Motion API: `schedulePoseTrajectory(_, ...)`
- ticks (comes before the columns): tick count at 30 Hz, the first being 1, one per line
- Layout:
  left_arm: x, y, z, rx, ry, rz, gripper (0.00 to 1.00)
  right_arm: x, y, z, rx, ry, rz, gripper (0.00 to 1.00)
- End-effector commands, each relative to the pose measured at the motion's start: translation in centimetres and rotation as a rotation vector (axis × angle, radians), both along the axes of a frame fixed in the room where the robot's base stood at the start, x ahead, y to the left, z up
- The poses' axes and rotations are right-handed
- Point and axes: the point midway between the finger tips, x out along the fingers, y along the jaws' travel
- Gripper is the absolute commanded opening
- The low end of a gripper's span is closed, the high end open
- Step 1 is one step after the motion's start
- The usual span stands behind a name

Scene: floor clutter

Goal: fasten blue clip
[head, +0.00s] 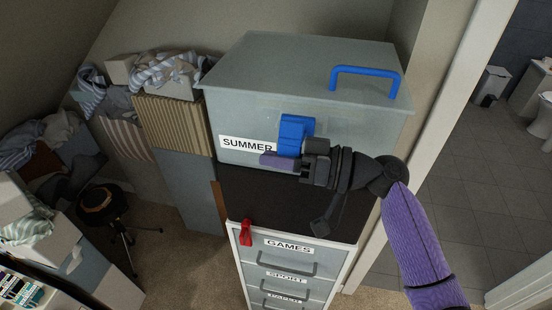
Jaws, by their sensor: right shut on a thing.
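The blue clip (296,128) is on the front of a translucent grey lidded box (238,118) labelled SUMMER. The clip lies up against the front wall below the lid's rim. My right gripper (287,157) is at the clip's lower part, shut on it; its fingers hide the lower end, so I cannot tell whether it is latched. The lid (300,68) lies on the box and has a blue handle (366,72) on top. My left gripper is not in view.
The box stands on a dark-topped drawer unit (290,268) with a red clip (246,232) at its top left. Striped boxes (172,122) and clothes crowd the left. A stool (100,204) stands on the carpet. A doorway opens at right.

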Motion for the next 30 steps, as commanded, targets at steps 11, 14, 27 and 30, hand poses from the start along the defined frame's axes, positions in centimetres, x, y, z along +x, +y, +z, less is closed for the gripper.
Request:
schedulePoseTrajectory(11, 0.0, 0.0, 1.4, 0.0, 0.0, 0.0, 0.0, 0.5, -0.2, 2.3, 0.084, 0.258, -0.001, 0.0)
schedulePoseTrajectory(14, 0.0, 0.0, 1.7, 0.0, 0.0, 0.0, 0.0, 0.6, -0.2, 2.7, 0.102, 0.311, -0.001, 0.0)
schedulePoseTrajectory(27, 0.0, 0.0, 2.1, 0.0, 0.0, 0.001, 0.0, 1.0, -0.3, 3.3, 0.138, 0.425, 0.0, 0.0)
schedulePoseTrajectory(30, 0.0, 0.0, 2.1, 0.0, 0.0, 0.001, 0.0, 1.0, -0.3, 3.3, 0.139, 0.428, 0.0, 0.0)
